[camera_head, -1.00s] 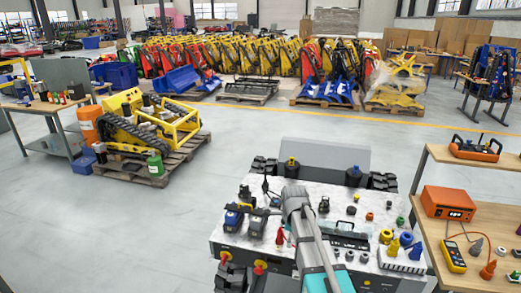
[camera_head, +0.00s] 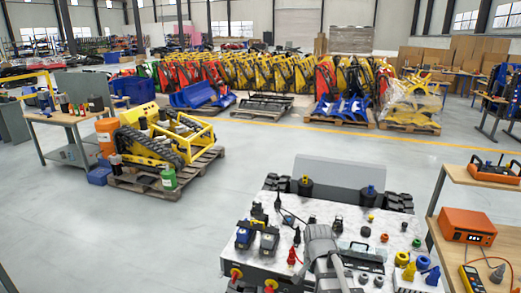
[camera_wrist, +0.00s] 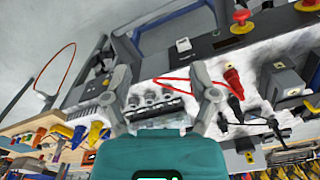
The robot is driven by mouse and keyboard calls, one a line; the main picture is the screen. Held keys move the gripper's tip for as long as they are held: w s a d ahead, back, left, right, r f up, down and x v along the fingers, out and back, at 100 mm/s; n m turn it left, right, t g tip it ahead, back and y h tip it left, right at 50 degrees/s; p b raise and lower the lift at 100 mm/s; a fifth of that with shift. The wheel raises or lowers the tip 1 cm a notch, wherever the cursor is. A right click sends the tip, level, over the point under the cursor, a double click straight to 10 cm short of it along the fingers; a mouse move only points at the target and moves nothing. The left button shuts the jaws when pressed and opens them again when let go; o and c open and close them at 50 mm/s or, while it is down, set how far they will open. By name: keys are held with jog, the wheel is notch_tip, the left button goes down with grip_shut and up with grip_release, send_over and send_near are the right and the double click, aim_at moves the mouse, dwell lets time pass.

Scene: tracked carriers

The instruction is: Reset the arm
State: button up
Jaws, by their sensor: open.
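My gripper (camera_wrist: 162,82) is open in the wrist view, with its teal body below and its two grey fingers spread apart. Nothing is seen held between them. Beyond the fingers lies the marbled work surface, with a dark-and-clear case (camera_wrist: 155,105) behind the finger gap. A grey part of my arm reaches over the front of that work surface (camera_head: 300,212) in the head view. The gripper's fingers cannot be made out in the head view.
The surface carries blue-and-black devices (camera_head: 258,238), a red probe (camera_head: 292,256), a black tray (camera_head: 362,256) and yellow and blue knobs. An orange instrument (camera_head: 467,225) stands on a wooden shelf at right. A yellow tracked carrier (camera_head: 165,135) sits on a pallet at left, with clear floor between.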

jog(key=s+n, duration=0.3)
jog(key=n, duration=0.2)
jog(key=s+n, duration=0.2)
jog(key=n, duration=0.1)
jog(key=shift+s+d, duration=0.3)
jog(key=shift+d, duration=0.1)
dwell(2.4)
